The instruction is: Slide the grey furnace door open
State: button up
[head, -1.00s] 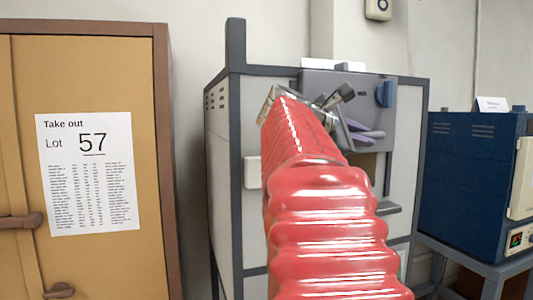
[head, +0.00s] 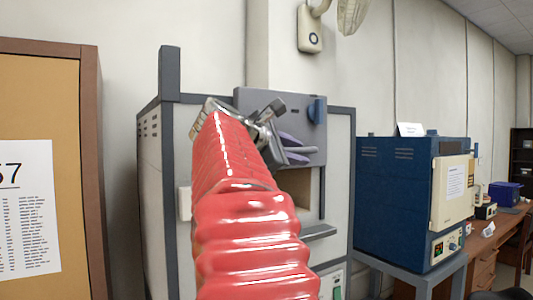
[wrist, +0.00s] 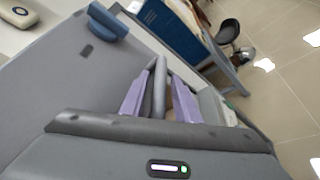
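The grey furnace (head: 165,200) stands ahead in the head view. Its grey door (head: 255,103) is raised, its top edge a little above the furnace frame, and part of the brownish chamber opening (head: 300,188) shows below it. The door also fills the left of the wrist view (wrist: 65,75). My gripper (head: 300,152) is at the door's lower part, its purple fingers on either side of a grey bar (wrist: 159,90), which looks like the door handle. The fingers appear shut on it. My red-sleeved arm hides the door's left part and much of the furnace front.
A blue knob (head: 317,110) sits on the door's right side. A grey ledge (head: 319,232) juts out below the opening. A blue furnace (head: 395,200) stands on a stand at right.

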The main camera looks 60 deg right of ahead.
jog(key=shift+o, duration=0.3)
jog(key=shift+a, duration=0.1)
jog(key=shift+a+r, duration=0.15)
jog(key=shift+a, duration=0.35)
jog(key=v, duration=1.2)
jog(key=shift+a, duration=0.35)
jog(key=shift+w, duration=0.15)
